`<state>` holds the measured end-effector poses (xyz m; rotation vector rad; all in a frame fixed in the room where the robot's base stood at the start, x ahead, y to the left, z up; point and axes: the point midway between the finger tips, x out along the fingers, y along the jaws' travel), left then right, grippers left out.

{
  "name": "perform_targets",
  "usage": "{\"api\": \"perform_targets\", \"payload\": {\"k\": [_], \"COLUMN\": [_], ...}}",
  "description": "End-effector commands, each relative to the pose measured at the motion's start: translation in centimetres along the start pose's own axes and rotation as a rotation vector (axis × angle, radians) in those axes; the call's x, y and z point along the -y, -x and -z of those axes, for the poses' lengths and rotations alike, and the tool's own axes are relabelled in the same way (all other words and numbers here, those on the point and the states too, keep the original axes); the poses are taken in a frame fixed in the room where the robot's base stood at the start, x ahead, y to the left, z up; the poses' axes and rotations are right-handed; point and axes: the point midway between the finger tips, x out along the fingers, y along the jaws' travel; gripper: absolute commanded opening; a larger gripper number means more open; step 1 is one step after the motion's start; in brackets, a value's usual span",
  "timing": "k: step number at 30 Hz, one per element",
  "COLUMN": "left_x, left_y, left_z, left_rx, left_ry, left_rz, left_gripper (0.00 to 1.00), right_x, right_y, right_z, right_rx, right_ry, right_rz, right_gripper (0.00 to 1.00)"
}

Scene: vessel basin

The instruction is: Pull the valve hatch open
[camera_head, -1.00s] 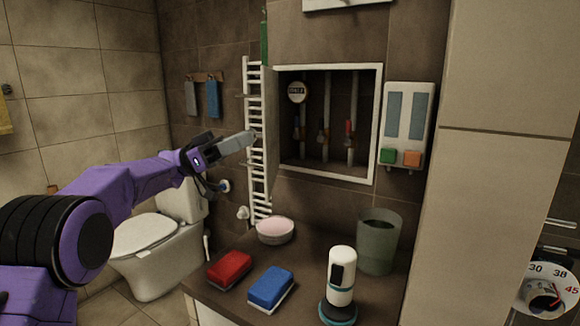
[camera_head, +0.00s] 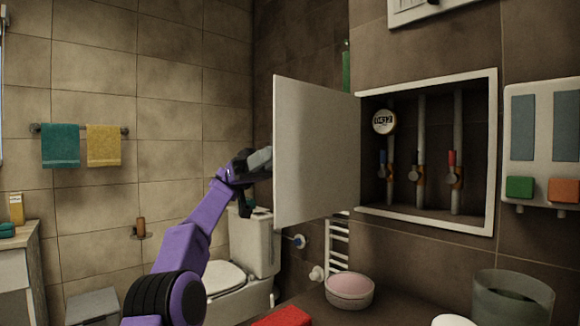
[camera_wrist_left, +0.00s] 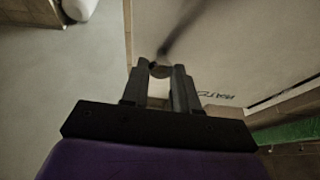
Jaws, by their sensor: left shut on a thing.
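The valve hatch (camera_head: 315,150) is a pale flat door standing wide open to the left of a white-framed wall recess (camera_head: 494,140). Its inner face shows in the head view. My left gripper (camera_head: 264,160) is at the hatch's free left edge, partly hidden behind it. In the left wrist view, the gripper (camera_wrist_left: 164,78) is shut on a small round knob (camera_wrist_left: 160,71) at the hatch's outer face (camera_wrist_left: 225,40). Dark lettering shows on that face. My right gripper is in neither view.
A round meter (camera_head: 384,122) and several pipes with valves are inside the recess. A pink-topped bowl (camera_head: 349,290) and a grey-green cup (camera_head: 512,300) stand on the counter below. A toilet (camera_head: 255,245) and a towel rail (camera_head: 338,245) are near my left arm.

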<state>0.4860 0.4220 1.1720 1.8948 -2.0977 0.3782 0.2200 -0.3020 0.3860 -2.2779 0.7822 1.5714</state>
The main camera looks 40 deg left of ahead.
Motion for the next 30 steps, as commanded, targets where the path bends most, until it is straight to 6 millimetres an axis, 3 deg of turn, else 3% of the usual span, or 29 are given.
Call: {"api": "perform_targets", "payload": {"k": [11, 12, 13, 14, 23, 29, 30], "left_x": [0.6, 0.7, 0.7, 0.6, 0.4, 0.5, 0.0], "left_y": [-0.2, -0.2, -0.2, -0.2, -0.3, -1.7, -2.1], "left_z": [-0.5, -0.5, -0.5, -0.5, 0.0, 3.5, 3.0], "left_rx": [0.002, 0.002, 0.002, 0.001, 0.002, 0.002, 0.003], "left_ry": [0.012, 0.012, 0.012, 0.011, 0.009, 0.008, 0.004], "left_rz": [-0.008, -0.008, -0.008, -0.008, -0.007, -0.006, -0.010], "left_gripper": [0.00, 0.42, 0.52, 0.54, 0.54, 0.54, 0.54], "right_x": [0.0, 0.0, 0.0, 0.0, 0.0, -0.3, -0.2], "right_y": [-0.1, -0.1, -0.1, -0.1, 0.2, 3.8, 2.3], "right_z": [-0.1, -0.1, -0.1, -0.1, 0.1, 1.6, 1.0], "right_rx": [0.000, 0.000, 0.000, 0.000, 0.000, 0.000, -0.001], "right_ry": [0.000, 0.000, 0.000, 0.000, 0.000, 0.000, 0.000], "right_rz": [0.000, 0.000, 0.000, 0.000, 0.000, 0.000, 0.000], "right_gripper": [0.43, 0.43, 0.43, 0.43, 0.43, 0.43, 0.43]}}
